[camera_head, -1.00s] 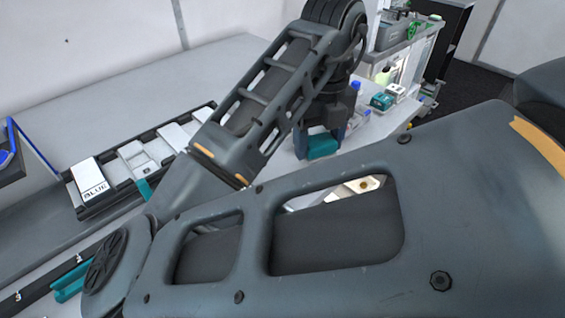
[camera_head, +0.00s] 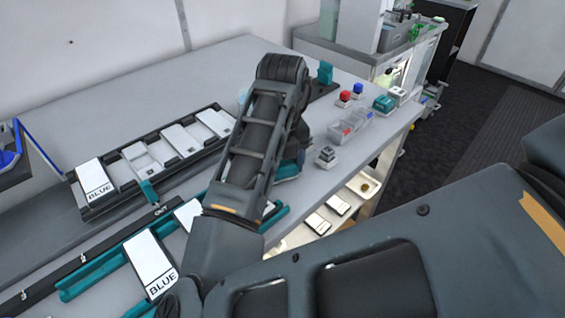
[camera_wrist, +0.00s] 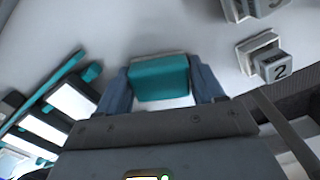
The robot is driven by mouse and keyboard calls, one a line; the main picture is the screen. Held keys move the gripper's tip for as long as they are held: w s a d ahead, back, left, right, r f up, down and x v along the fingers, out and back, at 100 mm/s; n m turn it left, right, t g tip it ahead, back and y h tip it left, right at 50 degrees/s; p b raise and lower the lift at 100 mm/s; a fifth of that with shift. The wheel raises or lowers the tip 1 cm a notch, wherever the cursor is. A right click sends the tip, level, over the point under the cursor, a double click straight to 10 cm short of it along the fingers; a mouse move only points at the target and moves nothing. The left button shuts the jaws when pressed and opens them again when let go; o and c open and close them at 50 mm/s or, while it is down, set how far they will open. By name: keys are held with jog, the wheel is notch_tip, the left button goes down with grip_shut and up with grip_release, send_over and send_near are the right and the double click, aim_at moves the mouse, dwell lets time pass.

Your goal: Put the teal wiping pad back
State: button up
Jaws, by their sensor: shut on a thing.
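The teal wiping pad (camera_wrist: 160,78) is a block with a pale strip along its far edge. In the wrist view it sits between the two blue-grey fingers of my gripper (camera_wrist: 161,84), which is shut on it. Behind my arm in the head view, a little of the pad's teal (camera_head: 288,170) shows low over the grey worktop (camera_head: 225,65). My arm hides most of the gripper there. I cannot tell whether the pad touches the worktop.
Grey numbered blocks (camera_wrist: 272,62) stand right of my gripper. A clear bin (camera_head: 350,130), red-capped (camera_head: 345,97) and blue-capped (camera_head: 358,89) items lie farther back. A rack with white cards (camera_head: 140,160) and a teal-railed track (camera_head: 115,262) are on the left.

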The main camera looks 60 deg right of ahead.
aim_at(283, 164)
jog(key=shift+f, duration=0.1)
jog(key=shift+f, duration=0.15)
jog(key=o, duration=1.1)
jog(key=shift+r, duration=0.25)
notch_tip(283, 164, up, 12)
jog(key=shift+r, duration=0.1)
